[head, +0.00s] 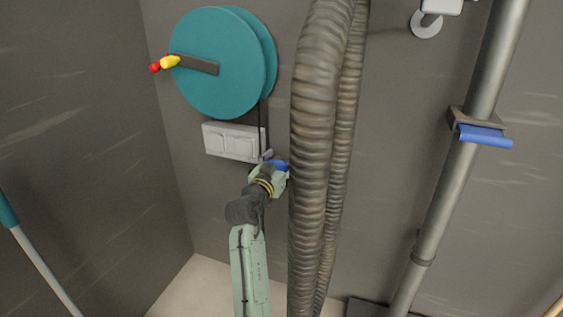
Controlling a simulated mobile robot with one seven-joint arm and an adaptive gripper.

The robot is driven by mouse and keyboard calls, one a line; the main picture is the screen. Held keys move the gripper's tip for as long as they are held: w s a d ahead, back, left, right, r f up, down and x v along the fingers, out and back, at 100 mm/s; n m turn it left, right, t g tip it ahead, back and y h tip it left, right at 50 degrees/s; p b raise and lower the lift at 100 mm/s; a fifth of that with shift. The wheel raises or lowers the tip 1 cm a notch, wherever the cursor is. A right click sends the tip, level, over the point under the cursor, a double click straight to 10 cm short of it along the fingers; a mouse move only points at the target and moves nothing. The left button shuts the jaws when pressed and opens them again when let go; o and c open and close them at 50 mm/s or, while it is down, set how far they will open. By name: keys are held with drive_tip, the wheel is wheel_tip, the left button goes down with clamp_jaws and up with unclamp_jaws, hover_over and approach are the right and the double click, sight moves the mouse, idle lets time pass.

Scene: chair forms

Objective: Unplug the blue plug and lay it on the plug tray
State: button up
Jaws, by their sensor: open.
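My gripper (273,164) is at the lower right corner of a white wall socket box (228,141), just left of the thick hose. My gripper is open. A small blue piece (281,166), likely the blue plug, shows right at the fingers. A duller blue-violet bit shows beside it at the box's corner. At this size I cannot tell whether the fingers touch the plug or whether it sits in a socket. I cannot make out a plug tray in this view.
A thick ribbed hose (313,130) hangs close to the right of my gripper. A teal reel (216,62) with a crank and a black cord is above the box. A metal pipe (452,170) with a blue lever (485,136) stands at right. A dark flat thing (368,308) lies at the bottom edge.

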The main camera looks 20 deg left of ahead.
drive_tip(key=shift+s+a+y, duration=0.2)
drive_tip(key=shift+a+y, duration=0.1)
drive_tip(key=shift+a, duration=0.35)
drive_tip(key=shift+s, duration=0.15)
drive_tip(key=s, duration=0.7)
drive_tip(key=shift+d, duration=0.1)
